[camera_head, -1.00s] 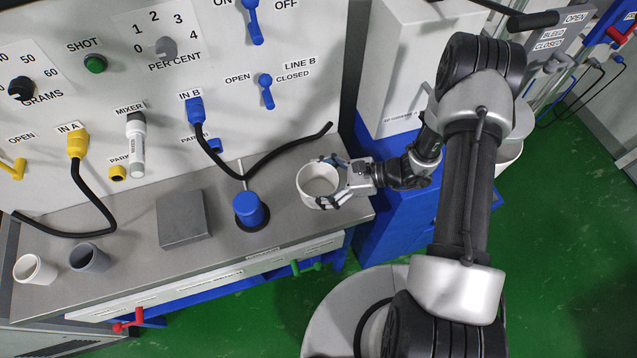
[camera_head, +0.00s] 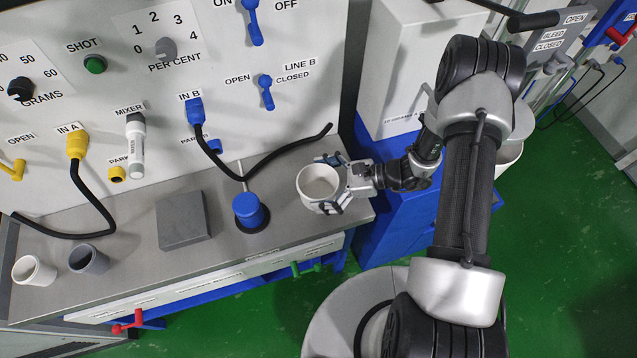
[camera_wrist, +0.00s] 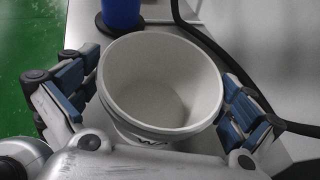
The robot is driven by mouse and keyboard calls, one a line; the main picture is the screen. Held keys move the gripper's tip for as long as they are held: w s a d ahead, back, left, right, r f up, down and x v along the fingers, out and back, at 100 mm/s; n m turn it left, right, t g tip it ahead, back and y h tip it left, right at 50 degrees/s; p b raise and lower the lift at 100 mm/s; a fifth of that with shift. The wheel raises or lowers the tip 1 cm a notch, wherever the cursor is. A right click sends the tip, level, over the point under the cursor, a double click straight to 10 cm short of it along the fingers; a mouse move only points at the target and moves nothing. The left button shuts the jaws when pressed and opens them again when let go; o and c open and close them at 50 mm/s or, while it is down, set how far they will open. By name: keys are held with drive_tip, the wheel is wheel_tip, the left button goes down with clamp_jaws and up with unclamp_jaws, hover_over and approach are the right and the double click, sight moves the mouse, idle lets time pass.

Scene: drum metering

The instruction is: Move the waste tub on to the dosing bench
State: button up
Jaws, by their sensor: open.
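The waste tub (camera_head: 317,182) is a white, empty, open-topped tub standing upright on the right end of the grey dosing bench (camera_head: 287,228). In the wrist view the tub (camera_wrist: 160,82) fills the middle, with part of dark lettering on its near side. My gripper (camera_head: 332,183) is open at the tub's right side, with one finger behind it and one in front. In the wrist view my gripper's blue-padded fingers (camera_wrist: 150,103) lie left and right of the tub, with a gap showing on each side.
A blue cylinder (camera_head: 250,211) with a thin rod stands left of the tub. A black hose (camera_head: 285,153) arches behind it. A grey block (camera_head: 181,220), a grey cup (camera_head: 89,258) and a white cup (camera_head: 35,270) stand further left. A blue cabinet (camera_head: 385,215) adjoins on the right.

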drive_tip(key=shift+r, duration=0.2)
drive_tip(key=shift+d+r+p, duration=0.15)
drive_tip(key=shift+d+p, duration=0.15)
drive_tip(key=shift+d, duration=0.05)
drive_tip(key=p+v, duration=0.2)
drive_tip(key=v, duration=0.9)
drive_tip(key=s+a+r+n+g+h, duration=0.1)
drive_tip(key=s+r+n+g+h, duration=0.15)
drive_tip(key=r+n, duration=0.45)
drive_tip(key=s+a+r+n+g+h, duration=0.1)
drive_tip(key=s+r+n+h, duration=0.15)
drive_tip(key=r, duration=0.85)
drive_tip(key=s+d+r+n+t+h, duration=0.3)
drive_tip(key=s+r+n+t+h, duration=0.3)
drive_tip(key=s+r, duration=0.6)
drive_tip(key=r+n+h, duration=0.1)
drive_tip(key=n+h, duration=0.1)
drive_tip(key=n, duration=0.1)
drive_tip(key=shift+d+n+t, duration=0.2)
drive_tip(key=shift+n+t, duration=0.15)
drive_tip(key=shift+r, duration=0.1)
drive_tip(key=shift+c, duration=0.5)
